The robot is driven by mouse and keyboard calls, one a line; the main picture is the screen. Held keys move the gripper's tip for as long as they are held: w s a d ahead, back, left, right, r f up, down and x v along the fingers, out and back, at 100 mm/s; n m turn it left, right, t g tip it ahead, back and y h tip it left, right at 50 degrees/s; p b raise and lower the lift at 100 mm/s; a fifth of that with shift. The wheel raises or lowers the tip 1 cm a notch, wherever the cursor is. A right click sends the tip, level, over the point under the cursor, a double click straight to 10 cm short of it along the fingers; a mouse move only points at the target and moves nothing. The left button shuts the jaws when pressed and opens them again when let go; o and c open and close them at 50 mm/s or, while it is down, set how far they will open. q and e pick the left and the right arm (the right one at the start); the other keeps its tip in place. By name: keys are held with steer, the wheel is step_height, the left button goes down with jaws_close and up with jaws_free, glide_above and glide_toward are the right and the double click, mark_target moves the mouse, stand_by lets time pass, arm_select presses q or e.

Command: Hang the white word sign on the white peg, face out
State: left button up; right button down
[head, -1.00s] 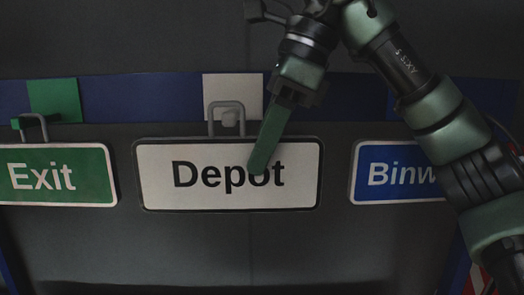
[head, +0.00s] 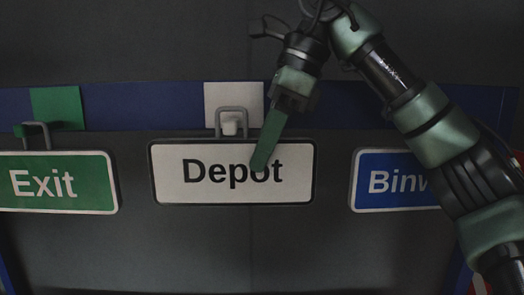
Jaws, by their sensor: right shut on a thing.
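The white word sign (head: 200,190) reads "Depot" in black and faces me, upright and nearly level. A grey loop (head: 232,109) rises from its top edge. The white peg (head: 229,128) shows inside the loop, in front of a white patch (head: 214,97) on the blue band. I cannot tell from this view whether the loop is around the peg or still in front of it. My right gripper (head: 266,158) is shut on the sign, with one green finger lying over its face right of the middle. My left gripper is not in view.
A green "Exit" sign (head: 85,185) hangs at the left by its loop at a green peg (head: 20,130). A blue sign (head: 370,190) is at the right, partly behind my right arm. The dark panel below the signs is clear.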

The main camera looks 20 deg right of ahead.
mark_target(282, 138)
steer(key=shift+f+b, duration=0.55)
steer(key=shift+f, duration=0.25)
steer(key=c, duration=1.3)
jaws_free()
steer(key=p+v, duration=0.1)
steer(key=v, duration=0.4)
steer(key=shift+r, duration=0.3)
steer(key=shift+s+d+r, duration=0.25)
steer(key=shift+d+r, duration=0.1)
steer(key=shift+r, duration=0.25)
steer(key=shift+w+d+r, duration=0.1)
steer(key=shift+d+r, duration=0.05)
steer(key=shift+r, duration=0.25)
